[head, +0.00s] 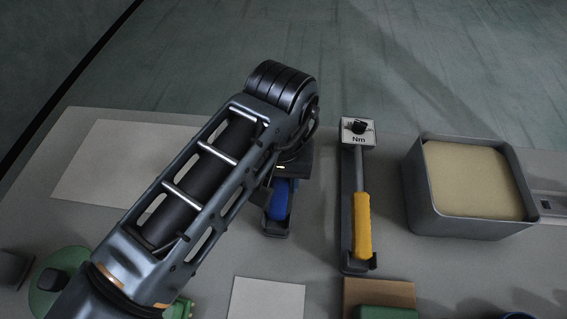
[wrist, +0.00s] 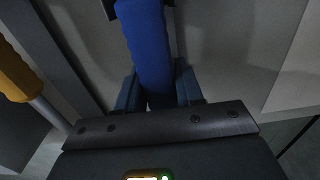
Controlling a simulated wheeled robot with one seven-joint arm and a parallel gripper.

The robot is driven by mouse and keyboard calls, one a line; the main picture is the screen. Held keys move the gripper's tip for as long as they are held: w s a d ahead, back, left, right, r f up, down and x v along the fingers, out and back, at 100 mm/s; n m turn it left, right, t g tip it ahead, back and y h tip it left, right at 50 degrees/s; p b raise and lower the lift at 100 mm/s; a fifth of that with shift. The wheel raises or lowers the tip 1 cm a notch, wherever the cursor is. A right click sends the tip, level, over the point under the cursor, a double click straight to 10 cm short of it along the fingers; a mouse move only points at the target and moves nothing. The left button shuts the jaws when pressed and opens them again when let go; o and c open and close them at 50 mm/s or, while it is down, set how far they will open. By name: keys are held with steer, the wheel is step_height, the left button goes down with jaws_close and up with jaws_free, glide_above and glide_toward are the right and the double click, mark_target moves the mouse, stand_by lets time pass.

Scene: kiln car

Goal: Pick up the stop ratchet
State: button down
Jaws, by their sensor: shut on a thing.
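A blue-handled tool (head: 281,200) shows below my wrist in the head view, in or just over a dark narrow holder (head: 277,231). Its blue grip (wrist: 150,45) also fills the upper middle of the wrist view. My gripper (wrist: 160,88) is shut on this grip, one finger at each side. My arm hides the tool's far end, and no label on it can be read. I cannot tell whether it is clear of the holder.
A grey bin (head: 470,228) with beige contents stands at the right. A white sheet (head: 115,165) lies at the left and another (head: 266,298) at the front. A green disc (head: 62,275) is at the front left. A green object (head: 387,313) is at the front edge.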

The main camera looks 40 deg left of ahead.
steer(key=shift+r, duration=0.15)
steer(key=shift+r, duration=0.55)
step_height(320, 180, up, 3)
steer(key=shift+f, duration=0.2)
steer(key=s+d+r+p, duration=0.1)
steer(key=s+d+r, duration=0.1)
steer(key=d+r, duration=0.5)
steer(key=d, duration=0.4)
steer(key=shift+s+d, duration=0.2)
steer(key=shift+s, duration=0.05)
steer(key=c, duration=1.3)
jaws_free()
jaws_close()
